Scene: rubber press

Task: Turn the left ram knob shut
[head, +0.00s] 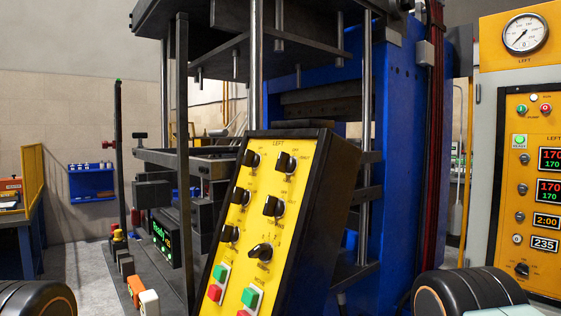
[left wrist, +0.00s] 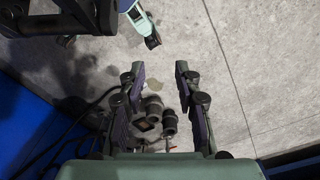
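A tilted yellow control panel (head: 240,230) marked LEFT, in a black housing, stands in the middle of the head view. It carries several black rotary knobs in two columns. These include an upper left knob (head: 250,158), an upper right knob (head: 286,162) and a lower right knob (head: 262,251), which is turned at a different angle from the others. The small labels are too blurred to tell which is the ram knob. My left gripper (left wrist: 160,68) is open in the left wrist view, with grey floor beyond its fingers and no knob near. My right gripper shows in no view.
Green buttons (head: 250,297) and red buttons (head: 214,292) sit low on the panel. The blue press frame (head: 405,150) rises behind. A control cabinet (head: 530,80) with a gauge (head: 525,33) stands at the right. Floor at the left shows open room.

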